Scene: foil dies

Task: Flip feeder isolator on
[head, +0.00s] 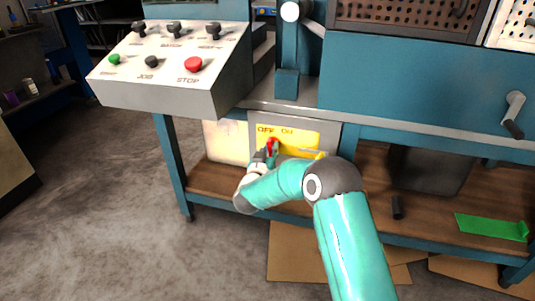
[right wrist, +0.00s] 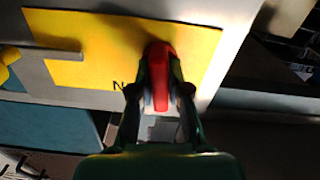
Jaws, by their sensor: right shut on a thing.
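The feeder isolator is a grey box with a yellow plate (head: 300,140) lettered OFF and ON, under the bench. Its red handle (head: 271,146) stands out from the plate below the lettering. My right gripper (head: 271,153) is at the handle, its arm reaching in from below right. In the right wrist view the red handle (right wrist: 159,72) is between the two fingers of the right gripper (right wrist: 158,92), which are shut on it. The yellow plate (right wrist: 90,45) lies behind, with a letter N beside the fingers. I cannot tell the handle's exact setting. My left gripper is not in view.
A sloped control panel (head: 150,85) with a red STOP button (head: 193,64) overhangs at upper left. A grey bar (right wrist: 45,53) with a yellow end crosses the plate. The wooden lower shelf (head: 365,215) holds a dark bin (head: 430,170) and a green piece (head: 490,227). Floor at left is clear.

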